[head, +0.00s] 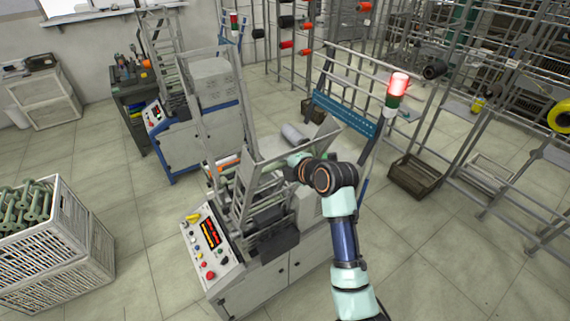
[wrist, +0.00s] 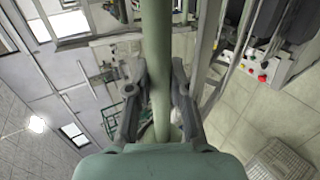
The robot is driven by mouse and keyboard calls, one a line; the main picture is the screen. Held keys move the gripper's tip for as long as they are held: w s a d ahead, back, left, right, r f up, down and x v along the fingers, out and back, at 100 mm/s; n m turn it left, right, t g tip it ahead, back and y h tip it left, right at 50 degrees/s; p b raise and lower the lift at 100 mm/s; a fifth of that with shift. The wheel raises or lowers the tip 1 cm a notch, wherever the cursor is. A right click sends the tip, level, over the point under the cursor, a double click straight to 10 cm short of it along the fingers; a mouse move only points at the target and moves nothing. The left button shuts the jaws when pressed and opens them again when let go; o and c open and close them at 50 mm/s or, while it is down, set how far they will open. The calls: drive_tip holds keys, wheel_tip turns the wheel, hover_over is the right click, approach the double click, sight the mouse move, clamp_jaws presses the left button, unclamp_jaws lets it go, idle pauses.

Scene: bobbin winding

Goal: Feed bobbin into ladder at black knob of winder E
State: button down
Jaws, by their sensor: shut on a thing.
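My gripper (wrist: 158,85) is shut on the pale green shaft of a bobbin (wrist: 157,35), which runs upright through the middle of the wrist view, between the fingers. The bobbin's ends are not clear there. In the head view my gripper end (head: 296,160) is beside the grey metal ladder (head: 197,115) above the nearest winder (head: 285,268). The winder's control panel (head: 210,243) has red displays and coloured buttons. I cannot pick out a black knob or a letter E.
A white crate (head: 85,245) with several green bobbins stands at the left. A second winder (head: 200,130) stands behind. A signal lamp (head: 398,83) glows red to the right of my arm. A brown crate (head: 415,176) and metal racks stand right. The left floor is partly clear.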

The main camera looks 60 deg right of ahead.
drive_tip(key=shift+f, duration=0.15)
drive_tip(key=c, duration=1)
unclamp_jaws()
drive_tip(key=o, duration=0.3)
drive_tip(key=shift+o, duration=0.2)
idle(0.7)
drive_tip(key=s+a+r+p, duration=0.4)
drive_tip(key=s+r+p, duration=0.3)
drive_tip(key=r+p, duration=0.1)
